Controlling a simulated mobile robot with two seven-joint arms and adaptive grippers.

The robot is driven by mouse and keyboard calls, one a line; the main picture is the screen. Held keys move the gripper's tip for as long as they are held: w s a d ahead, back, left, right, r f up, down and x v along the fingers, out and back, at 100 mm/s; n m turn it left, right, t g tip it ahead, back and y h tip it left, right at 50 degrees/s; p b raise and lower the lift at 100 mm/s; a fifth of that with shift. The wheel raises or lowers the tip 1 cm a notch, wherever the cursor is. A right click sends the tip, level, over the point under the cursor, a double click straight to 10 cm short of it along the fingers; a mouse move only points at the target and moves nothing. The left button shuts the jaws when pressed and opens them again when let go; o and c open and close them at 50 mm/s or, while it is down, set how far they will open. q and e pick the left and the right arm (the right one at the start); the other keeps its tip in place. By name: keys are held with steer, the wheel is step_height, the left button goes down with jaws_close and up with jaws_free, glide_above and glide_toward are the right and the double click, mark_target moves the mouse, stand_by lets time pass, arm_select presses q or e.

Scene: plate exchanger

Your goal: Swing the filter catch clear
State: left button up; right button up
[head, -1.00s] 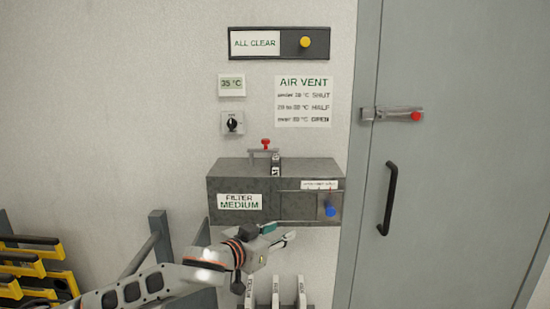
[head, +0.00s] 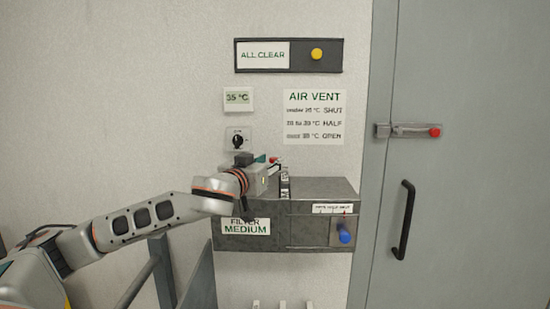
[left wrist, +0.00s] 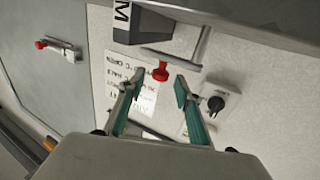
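The filter box (head: 320,235), labelled FILTER MEDIUM, is a grey metal box on the wall. The filter catch with a red knob (left wrist: 160,71) is at its top; in the head view my left gripper (head: 273,167) mostly hides it, with a bit of red showing. In the left wrist view my left gripper (left wrist: 158,88) is open. Its two green-padded fingers point toward the red knob, which appears between and slightly beyond the tips. I cannot tell whether they touch it. My right gripper is in neither view.
A blue knob (head: 345,236) sits on the box's front right. A dial (head: 238,140) is on the wall close behind my left gripper. A grey door (head: 455,200) with a black handle (head: 404,220) and a red-knobbed latch (head: 412,131) stands to the right.

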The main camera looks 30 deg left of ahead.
mark_target(272, 160)
arm_select(q)
steer(key=shift+w+a+r, duration=0.15)
steer(key=shift+w, duration=0.85)
steer(key=shift+w+a, duration=0.1)
steer(key=shift+w, duration=0.4)
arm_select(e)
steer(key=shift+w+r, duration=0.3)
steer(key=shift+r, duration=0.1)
arm_select(q)
steer(key=shift+c, duration=0.4)
jaws_close()
steer(key=shift+s, duration=0.1)
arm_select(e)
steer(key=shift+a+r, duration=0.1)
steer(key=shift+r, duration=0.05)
